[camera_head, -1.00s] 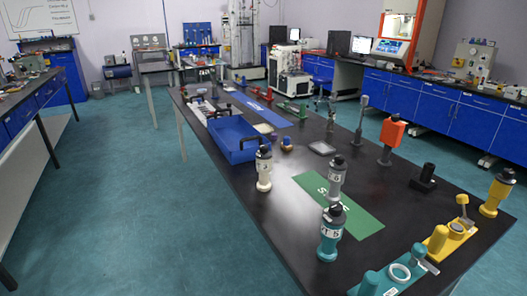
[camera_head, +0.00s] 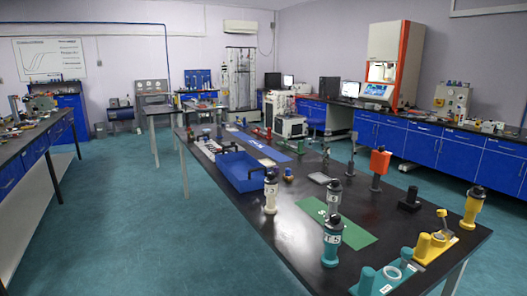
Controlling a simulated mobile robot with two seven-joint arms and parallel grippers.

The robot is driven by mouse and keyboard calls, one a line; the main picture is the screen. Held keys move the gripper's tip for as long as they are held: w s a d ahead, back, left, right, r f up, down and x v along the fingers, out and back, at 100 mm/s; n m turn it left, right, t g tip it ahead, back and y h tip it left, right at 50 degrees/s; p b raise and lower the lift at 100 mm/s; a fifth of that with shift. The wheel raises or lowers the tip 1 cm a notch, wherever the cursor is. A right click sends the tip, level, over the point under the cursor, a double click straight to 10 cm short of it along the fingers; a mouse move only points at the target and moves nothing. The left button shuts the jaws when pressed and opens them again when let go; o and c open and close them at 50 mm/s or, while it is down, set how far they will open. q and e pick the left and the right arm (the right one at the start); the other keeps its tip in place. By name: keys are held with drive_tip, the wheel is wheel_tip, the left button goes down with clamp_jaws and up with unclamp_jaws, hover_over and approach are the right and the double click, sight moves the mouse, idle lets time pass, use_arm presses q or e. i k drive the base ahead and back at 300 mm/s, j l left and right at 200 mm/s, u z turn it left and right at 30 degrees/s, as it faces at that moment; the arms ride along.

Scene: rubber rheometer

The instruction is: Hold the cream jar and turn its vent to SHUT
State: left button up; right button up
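The cream jar (camera_head: 270,192) stands upright on the black table, in front of the right end of the blue bin. It has a dark cap and a dark marking on its side. The vent's setting is too small to read. A grey jar (camera_head: 333,203) and a teal jar (camera_head: 331,241) of the same shape stand to its right and nearer. A yellow jar (camera_head: 473,210) stands at the table's right edge. Neither of my grippers is in view, and nothing touches the cream jar.
A blue bin (camera_head: 242,178) stands behind the cream jar. A green mat (camera_head: 357,236) lies right of it. Yellow (camera_head: 436,246) and teal (camera_head: 386,282) fixtures sit at the near right edge. An orange-headed stand (camera_head: 379,163) and a black block (camera_head: 410,201) stand farther right. Black tabletop (camera_head: 290,228) before the jar is clear.

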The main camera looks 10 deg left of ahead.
sight(271, 176)
drive_tip(key=k+u, duration=0.1)
drive_tip(key=u, duration=1.15)
drive_tip(key=i+u, duration=0.3)
drive_tip(key=i+l+u, duration=0.2)
drive_tip(key=i+u, duration=0.15)
drive_tip(key=i+l, duration=0.15)
drive_tip(key=i, duration=0.25)
drive_tip(key=i+l, duration=0.15)
drive_tip(key=i, duration=0.25)
drive_tip(key=i+l, duration=0.15)
drive_tip(key=i, duration=2.95)
drive_tip(key=i+z, duration=0.8)
drive_tip(key=k+z, duration=0.1)
drive_tip(key=z, duration=2.85)
